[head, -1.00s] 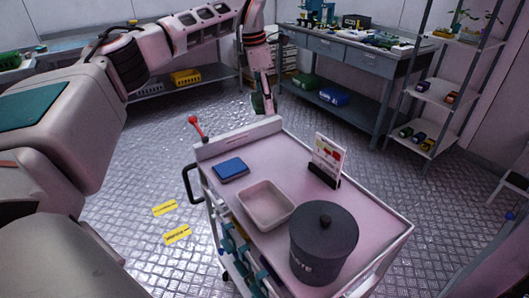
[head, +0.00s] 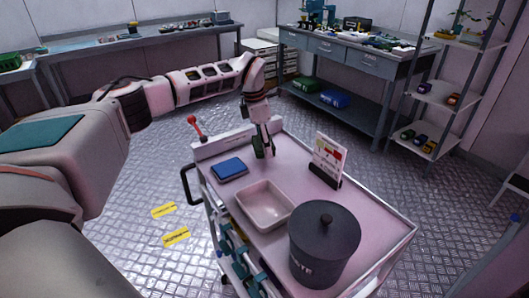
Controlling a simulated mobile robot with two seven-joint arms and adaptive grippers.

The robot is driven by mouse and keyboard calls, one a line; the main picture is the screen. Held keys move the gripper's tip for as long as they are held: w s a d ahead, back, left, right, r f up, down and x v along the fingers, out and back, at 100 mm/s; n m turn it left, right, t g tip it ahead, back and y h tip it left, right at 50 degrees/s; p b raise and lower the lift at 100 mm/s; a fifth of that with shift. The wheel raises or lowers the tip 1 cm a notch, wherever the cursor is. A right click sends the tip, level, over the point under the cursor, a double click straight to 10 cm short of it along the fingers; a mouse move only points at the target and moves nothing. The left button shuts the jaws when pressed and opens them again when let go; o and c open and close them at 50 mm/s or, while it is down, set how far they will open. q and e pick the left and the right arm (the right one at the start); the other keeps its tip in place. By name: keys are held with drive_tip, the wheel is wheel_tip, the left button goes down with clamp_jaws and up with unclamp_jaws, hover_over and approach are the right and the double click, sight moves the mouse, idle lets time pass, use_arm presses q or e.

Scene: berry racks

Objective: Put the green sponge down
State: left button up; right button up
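My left gripper (head: 265,146) points down over the back part of the pink cart top (head: 290,157), behind the tray. It is shut on a dark green sponge (head: 257,149), which stands upright between the fingers and is partly hidden by them. The sponge's lower edge is at or just above the cart top; I cannot tell if it touches. My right gripper is not in view.
On the cart are a blue sponge-like block (head: 229,168) on a dark base, an empty pale tray (head: 264,204), a dark lidded pot (head: 323,243) and a sign in a black stand (head: 326,160). Bare surface lies between gripper and sign.

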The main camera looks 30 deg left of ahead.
sight(259, 143)
use_arm(q)
wheel_tip(259, 143, down, 4)
drive_tip(key=shift+r, duration=0.15)
drive_tip(key=shift+r, duration=0.1)
drive_tip(key=o, duration=1.5)
drive_tip(key=r, duration=0.4)
drive_tip(key=s+r+p, duration=0.1)
drive_tip(key=r, duration=0.3)
drive_tip(key=a+r, duration=0.1)
drive_tip(key=r, duration=0.2)
drive_tip(key=shift+s+a+r, duration=0.1)
drive_tip(key=shift+s+r, duration=0.2)
drive_tip(key=shift+r, duration=0.1)
